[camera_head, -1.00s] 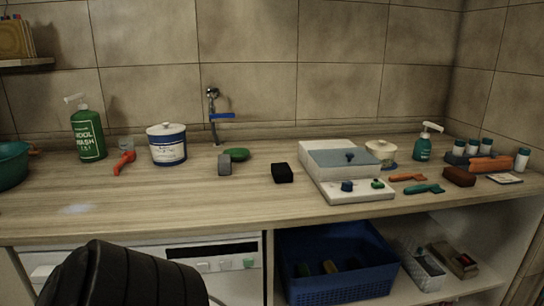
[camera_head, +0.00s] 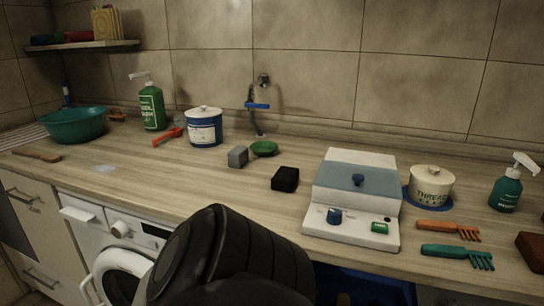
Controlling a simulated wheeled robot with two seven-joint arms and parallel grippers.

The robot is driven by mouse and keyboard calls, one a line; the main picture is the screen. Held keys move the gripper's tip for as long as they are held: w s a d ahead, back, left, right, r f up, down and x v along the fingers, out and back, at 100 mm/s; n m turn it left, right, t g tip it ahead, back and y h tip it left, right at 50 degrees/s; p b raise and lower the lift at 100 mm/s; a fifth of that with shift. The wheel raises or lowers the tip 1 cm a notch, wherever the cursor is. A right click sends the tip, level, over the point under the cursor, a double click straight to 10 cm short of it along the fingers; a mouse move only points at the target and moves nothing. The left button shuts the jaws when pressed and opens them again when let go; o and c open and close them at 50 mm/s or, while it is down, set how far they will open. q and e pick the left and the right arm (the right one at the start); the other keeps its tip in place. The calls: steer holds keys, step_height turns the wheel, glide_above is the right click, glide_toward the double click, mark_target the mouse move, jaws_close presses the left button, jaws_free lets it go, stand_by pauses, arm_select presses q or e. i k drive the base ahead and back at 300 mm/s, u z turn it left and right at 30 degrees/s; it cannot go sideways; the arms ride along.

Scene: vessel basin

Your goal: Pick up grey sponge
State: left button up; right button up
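The grey sponge (camera_head: 238,157) stands on the wooden counter (camera_head: 150,182), left of centre in the head view. It is a small grey block just left of and in front of a green round dish (camera_head: 264,149). A black block (camera_head: 285,179) sits to its right and nearer to me, apart from it. A dark, ribbed part of my own arm fills the bottom middle, in front of the counter edge. Neither of my grippers shows.
A blue-handled tap (camera_head: 257,106) is behind the dish. A white and blue canister (camera_head: 205,128) stands to the left, with a red tool (camera_head: 168,137). A white device with a blue-grey lid (camera_head: 358,182) stands to the right. The counter in front of the sponge is clear.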

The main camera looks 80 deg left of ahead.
mark_target(239, 155)
steer(key=u, duration=2.55)
